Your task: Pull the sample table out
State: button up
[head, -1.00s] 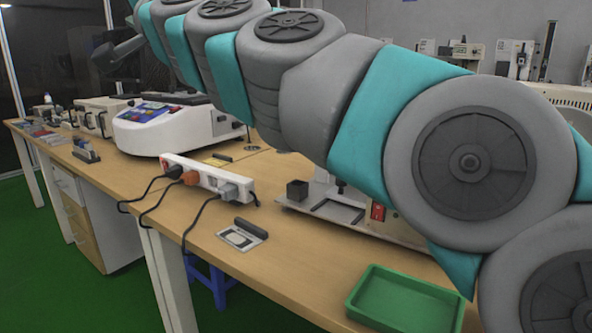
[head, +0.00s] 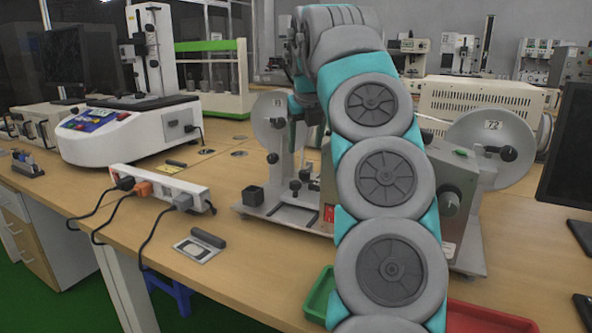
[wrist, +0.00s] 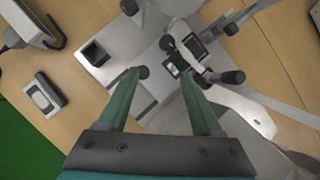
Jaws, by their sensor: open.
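The testing machine (head: 470,195) stands on the bench, with a grey base plate, two pale discs and small black knobs. A small platform with black clamp parts, apparently the sample table (wrist: 184,54), shows in the wrist view near the top middle. In the head view my arm hides much of the machine. My gripper (wrist: 160,76) has two green fingers spread apart, with nothing between them. It is above the base plate, with the platform just beyond and right of the fingertips. A black knob appears near the left fingertip; I cannot tell whether they touch.
A power strip (head: 165,186) with plugged cables and a small sample card (head: 199,247) lie left of the machine. A green tray (head: 318,296) and a red tray (head: 480,318) are at the front. A black open box (wrist: 95,53) sits on the base plate.

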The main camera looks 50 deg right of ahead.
aim_at(295, 182)
jog(key=shift+g+y, duration=0.3)
jog(key=shift+y, duration=0.6)
jog(key=shift+w+a+f, duration=0.15)
jog(key=shift+w+f, duration=0.2)
jog(key=shift+f, duration=1.3)
jog(key=shift+w+a+f, duration=0.15)
jog(key=shift+w+f, duration=0.15)
jog(key=shift+f, duration=1.3)
jog(key=shift+w+a+f, duration=0.15)
jog(key=shift+w+f, duration=0.2)
jog(key=shift+f, duration=1.3)
jog(key=shift+c, duration=0.2)
grip_shut()
